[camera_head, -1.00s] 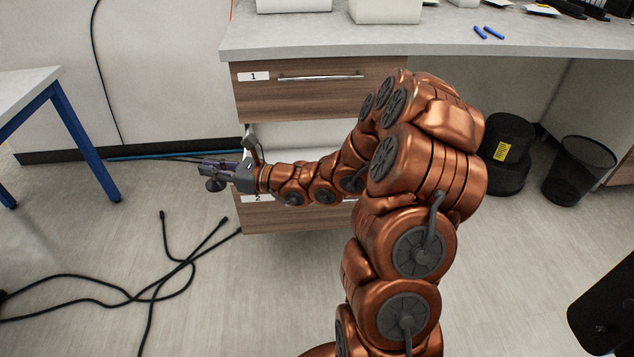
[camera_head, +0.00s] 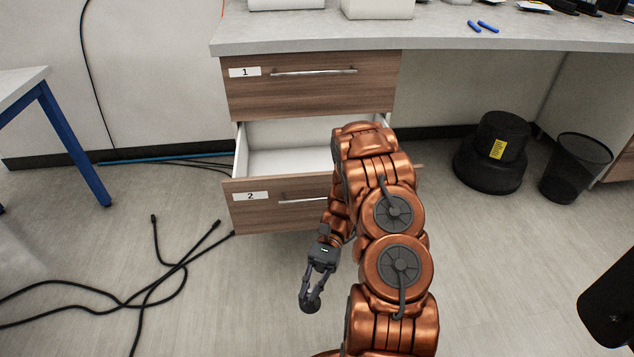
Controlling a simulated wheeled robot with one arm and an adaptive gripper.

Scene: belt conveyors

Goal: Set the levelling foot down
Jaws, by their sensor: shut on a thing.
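My gripper (camera_head: 311,285) hangs low in front of the cabinet, left of my copper arm, with its fingers pointing down the picture. It is shut on the levelling foot (camera_head: 310,302), a small dark grey piece with a rounded end at the fingertips. The fingers hide part of the foot. Both are in the air, over the floor and in front of drawer 2 (camera_head: 265,208).
Drawer 2 is pulled open, and the part of its white inside that shows is bare. Drawer 1 (camera_head: 310,85) above it is shut. Black cables (camera_head: 150,290) lie on the floor at left. A black step stool (camera_head: 492,160) and a bin (camera_head: 575,168) stand at right.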

